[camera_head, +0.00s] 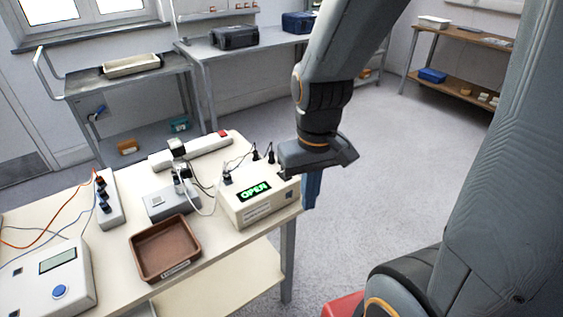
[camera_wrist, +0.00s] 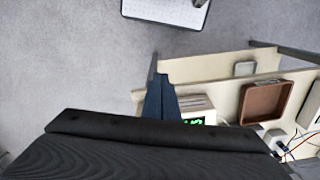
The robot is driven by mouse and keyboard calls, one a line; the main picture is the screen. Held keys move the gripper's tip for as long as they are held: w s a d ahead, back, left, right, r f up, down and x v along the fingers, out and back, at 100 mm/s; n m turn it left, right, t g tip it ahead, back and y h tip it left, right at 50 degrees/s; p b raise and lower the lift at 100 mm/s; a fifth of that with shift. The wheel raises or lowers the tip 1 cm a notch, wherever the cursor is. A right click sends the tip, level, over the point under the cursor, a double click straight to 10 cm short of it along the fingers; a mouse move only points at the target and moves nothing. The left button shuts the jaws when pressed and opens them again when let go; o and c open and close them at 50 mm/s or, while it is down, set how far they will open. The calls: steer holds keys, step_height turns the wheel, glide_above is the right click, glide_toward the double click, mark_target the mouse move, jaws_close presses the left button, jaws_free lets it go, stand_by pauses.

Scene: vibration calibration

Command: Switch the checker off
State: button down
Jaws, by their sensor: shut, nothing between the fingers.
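The checker (camera_head: 257,201) is a cream box near the right end of the table in the head view, with a green lit display (camera_head: 254,191) that reads "OPEN". Several black plugs and leads stand on its top and behind it. My gripper (camera_head: 311,192) points down just past the checker's right end, its blue fingers shut and empty. The wrist view shows the shut fingers (camera_wrist: 160,95) beside the checker (camera_wrist: 196,107), part of which they and my wrist hide. I cannot make out a switch on the checker, and I cannot tell whether the fingers touch it.
On the table (camera_head: 120,291) are a brown tray (camera_head: 165,248), a grey device (camera_head: 170,200), a white power strip (camera_head: 190,152), a socket strip with leads (camera_head: 108,200) and a meter box (camera_head: 52,277). The floor (camera_head: 370,180) right of the table is clear.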

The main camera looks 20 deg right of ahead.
steer(key=w+r+n+p, duration=0.1)
steer(key=w+r+n, duration=0.4)
steer(key=n, duration=0.5)
steer(key=w+r+n+t, duration=0.1)
steer(key=w+r+n, duration=0.4)
steer(key=w+n, duration=0.5)
steer(key=shift+w+n+p, duration=0.25)
steer(key=shift+n+p, duration=0.1)
steer(key=shift+n, duration=0.25)
steer(key=shift+f, duration=0.1)
steer(key=f, duration=0.4)
steer(key=w+f+p, duration=0.1)
steer(key=f, duration=0.4)
steer(key=f+p, duration=0.1)
steer(key=f, duration=0.3)
steer(key=shift+w+a+f, duration=0.2)
steer(key=shift+w+f, duration=0.1)
steer(key=shift+f, duration=0.05)
